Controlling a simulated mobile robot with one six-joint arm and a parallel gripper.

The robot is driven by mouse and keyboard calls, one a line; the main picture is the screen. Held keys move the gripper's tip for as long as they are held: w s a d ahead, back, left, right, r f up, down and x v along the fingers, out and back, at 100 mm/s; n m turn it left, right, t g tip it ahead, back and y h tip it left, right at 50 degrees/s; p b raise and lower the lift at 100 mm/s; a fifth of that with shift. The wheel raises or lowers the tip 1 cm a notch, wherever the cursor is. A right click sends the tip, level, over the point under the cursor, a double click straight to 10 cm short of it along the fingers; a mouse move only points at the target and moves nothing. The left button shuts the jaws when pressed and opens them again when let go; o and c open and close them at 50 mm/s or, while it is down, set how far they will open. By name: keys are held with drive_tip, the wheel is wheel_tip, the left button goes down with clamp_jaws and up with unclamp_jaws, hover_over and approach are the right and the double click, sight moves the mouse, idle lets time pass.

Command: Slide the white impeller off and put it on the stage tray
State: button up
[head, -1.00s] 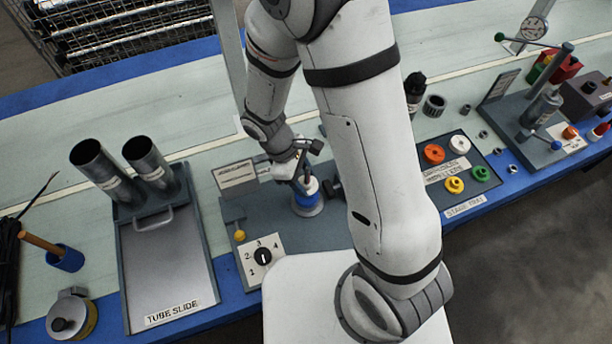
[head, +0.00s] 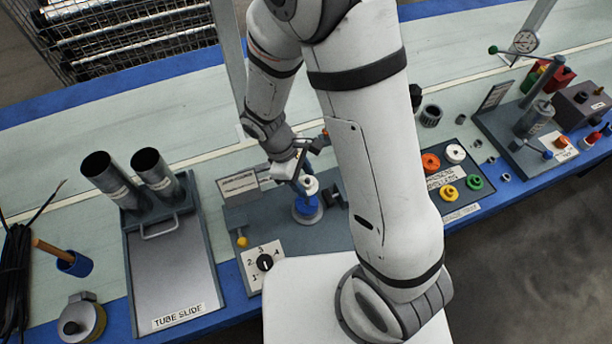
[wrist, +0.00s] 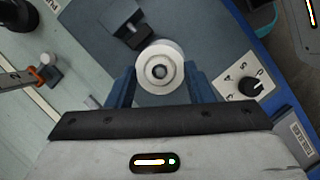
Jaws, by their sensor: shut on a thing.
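The white impeller (head: 311,185) is between the fingers of my gripper (head: 298,176), just above a blue part (head: 307,205) on a round grey base. In the wrist view my gripper (wrist: 160,88) is shut on the impeller (wrist: 160,68), one blue finger on each side. A dark centre shows in its hub; I cannot tell whether a shaft is still inside it. The stage tray (head: 470,162) lies to the right, partly hidden by my arm. It carries orange, white, yellow and green round pieces.
A dial panel (head: 258,278) and a yellow knob (head: 242,242) are near the blue part. A tube slide (head: 175,275) with two upright metal tubes stands left. A small sign (head: 238,184) stands behind. A black ring (head: 431,115) and a gauge stand (head: 530,125) are beyond the tray.

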wheel_tip(320, 180, up, 7)
drive_tip(key=p, duration=0.5)
idle(0.7)
